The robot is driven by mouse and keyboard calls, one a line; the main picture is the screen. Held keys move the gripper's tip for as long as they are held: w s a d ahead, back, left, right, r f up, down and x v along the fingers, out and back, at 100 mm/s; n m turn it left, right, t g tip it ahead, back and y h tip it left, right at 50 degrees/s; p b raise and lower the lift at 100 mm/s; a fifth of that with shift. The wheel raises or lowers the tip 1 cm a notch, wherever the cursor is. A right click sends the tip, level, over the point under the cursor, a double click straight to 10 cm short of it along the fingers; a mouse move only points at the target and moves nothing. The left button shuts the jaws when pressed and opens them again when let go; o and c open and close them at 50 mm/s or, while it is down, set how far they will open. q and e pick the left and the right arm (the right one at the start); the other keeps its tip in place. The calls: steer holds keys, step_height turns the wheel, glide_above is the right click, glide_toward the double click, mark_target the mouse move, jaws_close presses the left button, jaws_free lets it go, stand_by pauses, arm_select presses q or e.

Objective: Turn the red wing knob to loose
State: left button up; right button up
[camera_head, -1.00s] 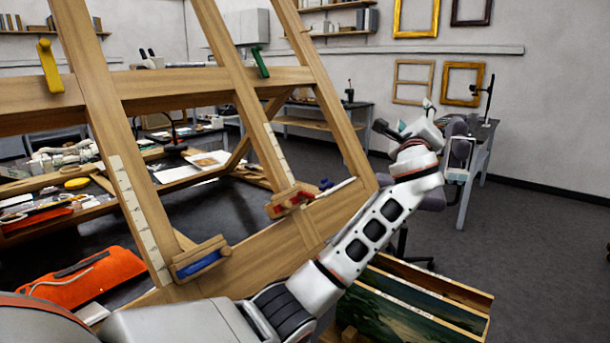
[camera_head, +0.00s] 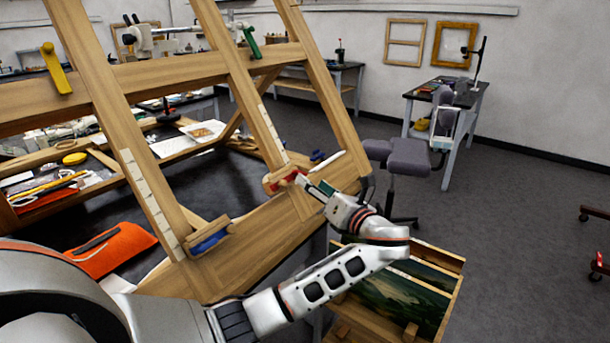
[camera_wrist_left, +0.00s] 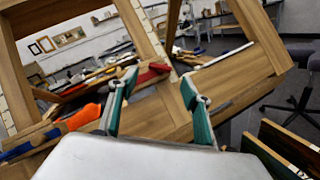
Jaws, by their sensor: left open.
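The red wing knob (camera_head: 284,182) sits on a wooden block low on the easel's right upright. It also shows in the left wrist view (camera_wrist_left: 152,73), as a red bar just beyond and between my fingertips. My left gripper (camera_head: 308,184) is at the knob's right side in the head view. In the left wrist view its two teal fingers (camera_wrist_left: 158,84) stand apart with nothing held between them. I cannot tell whether a finger touches the knob. My right gripper is not in view.
The wooden easel (camera_head: 150,75) carries a yellow knob (camera_head: 55,67), a green knob (camera_head: 251,41) and a blue knob (camera_head: 209,242). A crate with painted panels (camera_head: 453,262) stands below my forearm. A grey stool (camera_head: 408,158) is behind. Open floor lies right.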

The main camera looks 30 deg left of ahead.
arm_select(q)
steer(key=shift+p+x, duration=0.3)
steer(key=shift+x, duration=2.35)
steer(key=c, duration=1.1)
